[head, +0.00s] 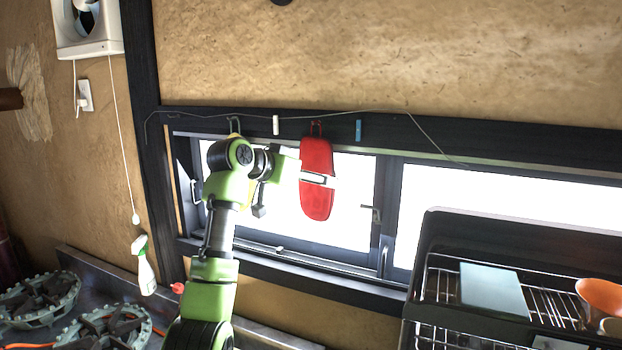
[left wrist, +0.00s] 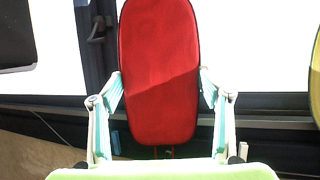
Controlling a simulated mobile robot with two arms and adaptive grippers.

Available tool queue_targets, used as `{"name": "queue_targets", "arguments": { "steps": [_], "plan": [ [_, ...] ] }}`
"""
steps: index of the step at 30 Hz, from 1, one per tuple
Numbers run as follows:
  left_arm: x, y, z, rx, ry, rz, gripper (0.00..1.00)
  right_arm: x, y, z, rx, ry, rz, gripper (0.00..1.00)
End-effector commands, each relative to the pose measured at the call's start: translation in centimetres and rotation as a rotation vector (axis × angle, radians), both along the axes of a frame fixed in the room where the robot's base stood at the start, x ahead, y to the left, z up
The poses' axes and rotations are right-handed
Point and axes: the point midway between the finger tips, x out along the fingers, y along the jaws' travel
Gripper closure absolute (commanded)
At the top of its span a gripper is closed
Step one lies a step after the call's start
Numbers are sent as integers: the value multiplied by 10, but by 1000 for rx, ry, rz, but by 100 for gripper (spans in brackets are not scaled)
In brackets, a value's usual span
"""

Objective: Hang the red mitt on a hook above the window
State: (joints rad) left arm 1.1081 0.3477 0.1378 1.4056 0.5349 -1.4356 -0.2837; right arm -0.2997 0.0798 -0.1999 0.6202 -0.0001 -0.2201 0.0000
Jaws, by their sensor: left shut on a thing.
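The red mitt (head: 316,155) is upright in front of the window's upper frame, with a thin red loop at its top. The loop overlaps the dark beam in the head view; I cannot tell if it is over a hook. My left gripper (head: 316,180) is shut on the mitt's middle, its pale fingers across it. In the left wrist view the mitt (left wrist: 160,50) fills the centre, between the gripper's two fingers (left wrist: 160,82), with its loop end at the bottom. A hook (head: 235,122) shows on the beam left of the mitt. My right gripper is not in view.
A wire runs along the dark beam (head: 460,140), with a white clip (head: 276,125) and a blue clip (head: 358,130). Part of a yellow item (left wrist: 315,80) shows at the wrist view's right edge. A dish rack (head: 440,270) stands lower right; a spray bottle (head: 145,270) stands left.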

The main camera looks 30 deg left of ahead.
Motion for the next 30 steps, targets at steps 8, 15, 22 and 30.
{"name": "queue_targets", "arguments": {
  "steps": [8,15,22,30],
  "plan": [
    [0,0,0,0,0,0,12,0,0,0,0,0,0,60],
    [0,0,0,0,0,0,10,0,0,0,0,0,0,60],
    [-7,2,3,-1,0,1,10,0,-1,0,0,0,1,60],
    [-55,12,24,3,-3,3,10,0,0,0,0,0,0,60]
  ]
}}
